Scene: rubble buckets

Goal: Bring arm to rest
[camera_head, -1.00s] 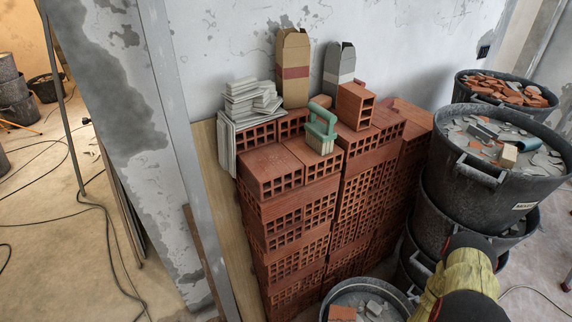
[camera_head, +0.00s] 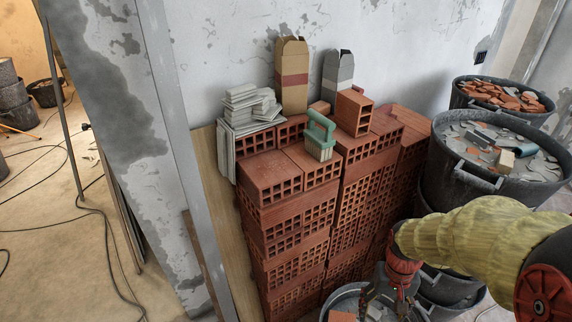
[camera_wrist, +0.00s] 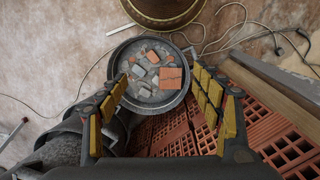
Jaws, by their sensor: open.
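My arm comes in from the lower right in the head view, in a yellow-green sleeve. My gripper (camera_head: 388,298) hangs at its end, pointing down over the low rubble bucket (camera_head: 345,292) in front of the brick stack. In the wrist view my gripper (camera_wrist: 160,112) shows its two fingers with yellow pads spread apart, with nothing between them. Beyond the fingers is the same bucket (camera_wrist: 121,68), holding grey rubble and an orange brick piece (camera_wrist: 171,78).
The stack of red hollow bricks (camera_head: 290,215) stands close to my gripper, with a green-handled brush (camera_head: 320,137) and cardboard boxes (camera_head: 292,75) on top. Stacked rubble buckets (camera_head: 462,178) stand at right. Open floor (camera_head: 50,235) with cables lies at left.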

